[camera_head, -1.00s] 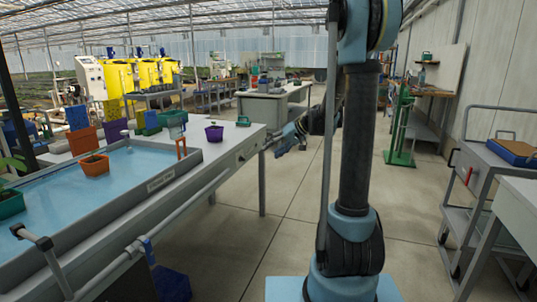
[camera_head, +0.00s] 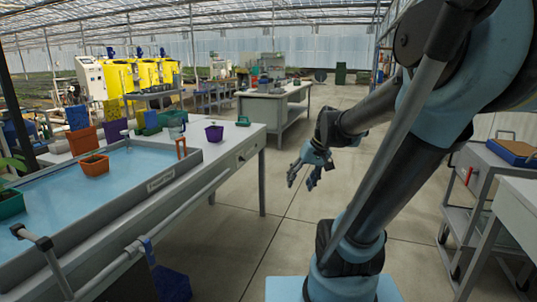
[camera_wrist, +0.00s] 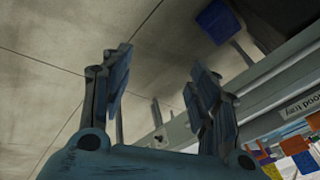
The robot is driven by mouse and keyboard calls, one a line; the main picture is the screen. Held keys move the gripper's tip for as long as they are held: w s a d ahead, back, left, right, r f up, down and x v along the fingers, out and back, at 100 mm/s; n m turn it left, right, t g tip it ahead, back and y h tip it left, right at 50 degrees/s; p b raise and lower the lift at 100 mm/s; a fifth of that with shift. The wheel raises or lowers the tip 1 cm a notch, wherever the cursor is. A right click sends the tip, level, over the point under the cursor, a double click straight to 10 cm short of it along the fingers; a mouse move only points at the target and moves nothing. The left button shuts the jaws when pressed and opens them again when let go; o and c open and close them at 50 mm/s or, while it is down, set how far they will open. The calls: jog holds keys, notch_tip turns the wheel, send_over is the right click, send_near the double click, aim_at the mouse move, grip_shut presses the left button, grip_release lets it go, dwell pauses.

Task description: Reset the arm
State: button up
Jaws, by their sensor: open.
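My gripper (camera_head: 304,178) hangs over the open floor to the right of the long blue-topped bench (camera_head: 50,205) in the head view, apart from it. Its fingers are spread and nothing is between them. My arm is bent over to the right of the picture, with the forearm reaching back left toward the gripper. In the wrist view, the two fingers of my gripper (camera_wrist: 158,90) stand apart, with grey floor and part of the bench edge behind them.
The bench bears an orange pot (camera_head: 95,165), a purple pot (camera_head: 214,133) and a green pot (camera_head: 10,203). A grey cart (camera_head: 485,190) stands at the right. The aisle floor (camera_head: 290,230) is clear.

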jog(key=s+d+f+h, duration=0.2)
jog(key=s+d+f, duration=0.1)
jog(key=s, duration=0.3)
jog(key=s+d+f+m+h, duration=0.1)
jog(key=s+d+f, duration=0.3)
jog(key=s, duration=0.3)
jog(key=shift+s+d+f+h, duration=0.2)
jog(key=shift+s+d+h, duration=0.1)
jog(key=shift+h, duration=0.1)
